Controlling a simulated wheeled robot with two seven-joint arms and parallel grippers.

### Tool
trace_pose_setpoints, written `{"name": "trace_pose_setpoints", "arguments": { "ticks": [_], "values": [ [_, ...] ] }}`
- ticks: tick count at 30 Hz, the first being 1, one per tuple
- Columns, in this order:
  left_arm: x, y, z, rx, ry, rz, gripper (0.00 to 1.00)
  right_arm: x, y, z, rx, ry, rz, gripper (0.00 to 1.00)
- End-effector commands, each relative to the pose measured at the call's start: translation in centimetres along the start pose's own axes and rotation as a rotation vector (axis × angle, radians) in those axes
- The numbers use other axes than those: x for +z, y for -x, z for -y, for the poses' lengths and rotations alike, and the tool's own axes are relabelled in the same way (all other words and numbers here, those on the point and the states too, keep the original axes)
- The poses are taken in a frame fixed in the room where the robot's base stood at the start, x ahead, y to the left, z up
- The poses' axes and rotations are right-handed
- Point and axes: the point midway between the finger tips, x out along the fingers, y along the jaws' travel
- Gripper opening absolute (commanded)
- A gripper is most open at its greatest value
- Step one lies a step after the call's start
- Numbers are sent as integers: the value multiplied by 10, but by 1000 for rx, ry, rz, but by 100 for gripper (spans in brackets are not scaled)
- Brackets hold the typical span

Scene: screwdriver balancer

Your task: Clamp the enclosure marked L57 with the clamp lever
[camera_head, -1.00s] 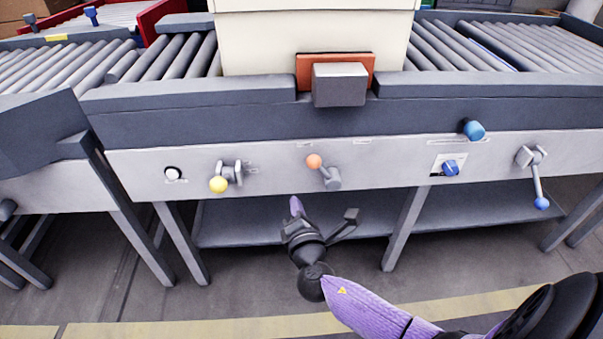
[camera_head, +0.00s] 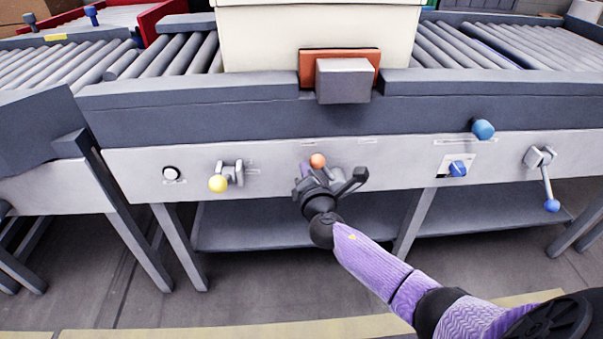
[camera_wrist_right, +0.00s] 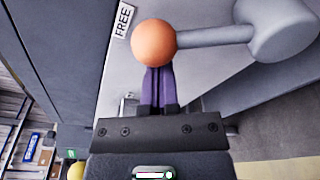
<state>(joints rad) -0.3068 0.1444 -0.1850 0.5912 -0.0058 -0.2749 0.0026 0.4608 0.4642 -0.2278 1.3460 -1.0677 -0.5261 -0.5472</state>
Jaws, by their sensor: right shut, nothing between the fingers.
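The clamp lever with an orange ball knob (camera_head: 318,160) is on the light front panel of the conveyor; its ball (camera_wrist_right: 154,42) and grey arm (camera_wrist_right: 212,35) show large in the right wrist view. My right gripper (camera_head: 306,172) is shut and empty, its purple fingertips (camera_wrist_right: 158,72) right at the ball. I cannot tell whether they touch it. The gripper hides the lever's hub in the head view. A cream enclosure (camera_head: 318,35) stands on the conveyor behind an orange plate (camera_head: 307,68) and grey block (camera_head: 344,81). No L57 marking is readable. My left gripper is not in view.
A "FREE" label (camera_wrist_right: 123,20) is beside the ball. A shelf (camera_head: 255,225) runs below.

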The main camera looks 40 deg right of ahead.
Motion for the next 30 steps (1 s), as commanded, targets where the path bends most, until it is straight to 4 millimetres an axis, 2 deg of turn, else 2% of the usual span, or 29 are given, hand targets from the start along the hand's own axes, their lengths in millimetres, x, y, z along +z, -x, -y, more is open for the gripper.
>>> {"name": "trace_pose_setpoints", "arguments": {
  "ticks": [13,30],
  "values": [
    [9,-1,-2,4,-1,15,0,2,1,0,5,-41,0,0],
    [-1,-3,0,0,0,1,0,14,2,-3,24,-171,1,0]
  ]
}}
